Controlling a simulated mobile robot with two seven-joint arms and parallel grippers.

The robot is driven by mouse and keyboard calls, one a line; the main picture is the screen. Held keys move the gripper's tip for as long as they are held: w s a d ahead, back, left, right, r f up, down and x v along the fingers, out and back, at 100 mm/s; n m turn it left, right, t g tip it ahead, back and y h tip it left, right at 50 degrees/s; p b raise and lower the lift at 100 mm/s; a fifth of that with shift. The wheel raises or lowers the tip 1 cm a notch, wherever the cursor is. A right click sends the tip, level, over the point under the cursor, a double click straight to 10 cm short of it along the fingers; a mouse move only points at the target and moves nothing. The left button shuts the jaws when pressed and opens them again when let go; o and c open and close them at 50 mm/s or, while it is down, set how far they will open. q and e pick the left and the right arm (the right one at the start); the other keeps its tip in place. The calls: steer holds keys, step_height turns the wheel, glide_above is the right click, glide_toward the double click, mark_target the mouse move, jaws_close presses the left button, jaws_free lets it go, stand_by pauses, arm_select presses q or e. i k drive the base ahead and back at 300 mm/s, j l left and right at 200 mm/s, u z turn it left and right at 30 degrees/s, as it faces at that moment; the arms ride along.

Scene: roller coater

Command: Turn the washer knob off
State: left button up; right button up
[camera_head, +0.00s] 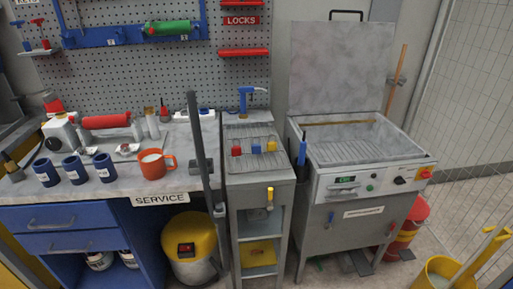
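The washer (352,195) is the grey metal machine at the right, with its lid (340,65) raised and its basin open. Its front panel (335,189) carries a lit green display (345,179), a green button (369,188) and a black knob (400,181) near the right end. The angle of the knob's pointer is too small to tell. A red button on a yellow plate (424,173) sits just right of the knob. Neither of my grippers shows in the head view, and nothing covers the knob.
A dark upright post (201,150) stands before the service bench (100,190), left of a narrow sink stand (258,178). A wire mesh fence (470,120) closes the right side.

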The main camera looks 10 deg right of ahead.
mark_target(399, 181)
steer(key=z, duration=1.25)
